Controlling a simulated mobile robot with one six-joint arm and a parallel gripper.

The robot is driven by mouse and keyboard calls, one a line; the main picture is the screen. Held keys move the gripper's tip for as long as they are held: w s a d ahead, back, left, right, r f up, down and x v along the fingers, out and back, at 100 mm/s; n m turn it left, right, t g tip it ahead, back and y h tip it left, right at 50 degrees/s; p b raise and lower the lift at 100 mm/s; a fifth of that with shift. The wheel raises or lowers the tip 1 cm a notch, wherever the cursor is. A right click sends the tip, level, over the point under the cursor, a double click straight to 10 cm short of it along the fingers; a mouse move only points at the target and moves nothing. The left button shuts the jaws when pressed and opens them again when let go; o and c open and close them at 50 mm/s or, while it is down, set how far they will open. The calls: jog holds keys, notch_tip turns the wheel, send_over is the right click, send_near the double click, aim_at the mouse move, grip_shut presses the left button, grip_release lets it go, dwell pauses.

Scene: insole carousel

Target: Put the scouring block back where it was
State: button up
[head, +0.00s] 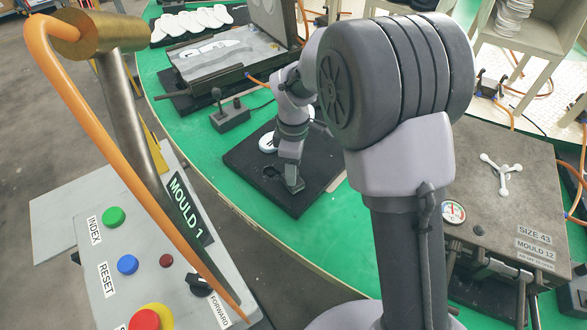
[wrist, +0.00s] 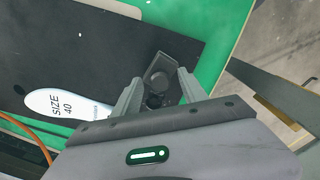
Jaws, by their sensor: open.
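My gripper (head: 293,184) is low over a black mat (head: 236,155) on the green table in the head view. In the wrist view its two fingers (wrist: 160,76) stand apart. A small dark grey block-like piece with rounded darker shapes (wrist: 158,66) shows between and just beyond the fingertips; it may be the scouring block, but I cannot tell for sure. I cannot tell whether the fingers touch it. A white insole marked SIZE 40 (wrist: 62,104) lies on the mat to the left of the fingers; part of it shows in the head view (head: 267,142).
A control panel (head: 180,230) with buttons and an orange hose stands at the left front. A joystick box (head: 230,117) and an open mould (head: 225,60) are behind the mat. A closed mould marked SIZE 43 (head: 505,195) is at the right. Green table left of the mat is clear.

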notch_tip(320, 180, up, 10)
jog(key=p, duration=0.4)
jog(key=s+d+r+m+t+y, duration=0.1)
jog(key=s+d+r+m, duration=0.25)
jog(key=r, duration=0.25)
jog(key=s+d+r+m+t, duration=0.1)
jog(key=s+d+r+m, duration=0.2)
jog(key=s+r+m, duration=0.25)
jog(key=s+d+r+m+t, duration=0.1)
jog(key=s+m+t, duration=0.1)
jog(key=s+m, duration=0.3)
jog(key=s+d+r+m+t+y, duration=0.1)
jog(key=s+d+r+m, duration=0.1)
jog(key=s+m, duration=0.4)
jog(key=s, duration=0.3)
jog(key=shift+d+t, duration=0.25)
jog(key=shift+t, duration=0.15)
jog(key=shift+s, duration=0.1)
